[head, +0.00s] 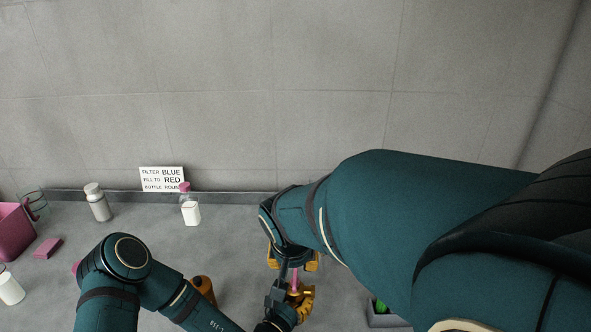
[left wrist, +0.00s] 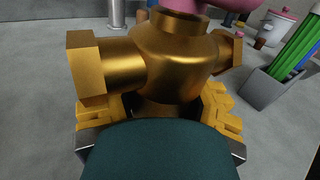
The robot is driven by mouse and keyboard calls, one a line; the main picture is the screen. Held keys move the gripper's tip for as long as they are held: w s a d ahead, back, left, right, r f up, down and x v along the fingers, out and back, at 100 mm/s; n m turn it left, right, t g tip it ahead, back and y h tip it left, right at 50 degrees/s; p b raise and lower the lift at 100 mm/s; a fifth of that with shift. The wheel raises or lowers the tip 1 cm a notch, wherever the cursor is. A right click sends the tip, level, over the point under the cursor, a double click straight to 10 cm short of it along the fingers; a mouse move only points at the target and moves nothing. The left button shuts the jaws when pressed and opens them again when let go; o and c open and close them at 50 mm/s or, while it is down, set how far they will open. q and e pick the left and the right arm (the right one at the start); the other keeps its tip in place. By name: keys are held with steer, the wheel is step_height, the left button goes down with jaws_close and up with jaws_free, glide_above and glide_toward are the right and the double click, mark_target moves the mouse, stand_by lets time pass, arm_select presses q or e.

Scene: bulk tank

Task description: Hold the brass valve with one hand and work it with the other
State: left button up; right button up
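The brass valve (left wrist: 170,60) fills the middle of the left wrist view, with a hexagonal end to the left and a smaller end to the right. A pink part (left wrist: 225,4) shows above it, cut off by the frame. My left gripper's yellow fingers (left wrist: 160,113) sit on both sides of the valve's lower neck and appear closed on it; the exact contact is hidden. In the head view, my left gripper (head: 290,299) is low in the centre, below a thin pink piece (head: 294,279). My right gripper (head: 292,264) hangs above, fingers spread on either side of the pink piece.
A grey box of green pencils (left wrist: 271,90) stands close on the right. A sign (head: 163,179), a pink-capped bottle (head: 191,213) and a grey-capped bottle (head: 98,206) stand along the wall. A pink bin (head: 12,238) and pink block (head: 48,248) are left. My right arm hides much of the right side.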

arm_select(q)
steer(key=o, duration=0.7)
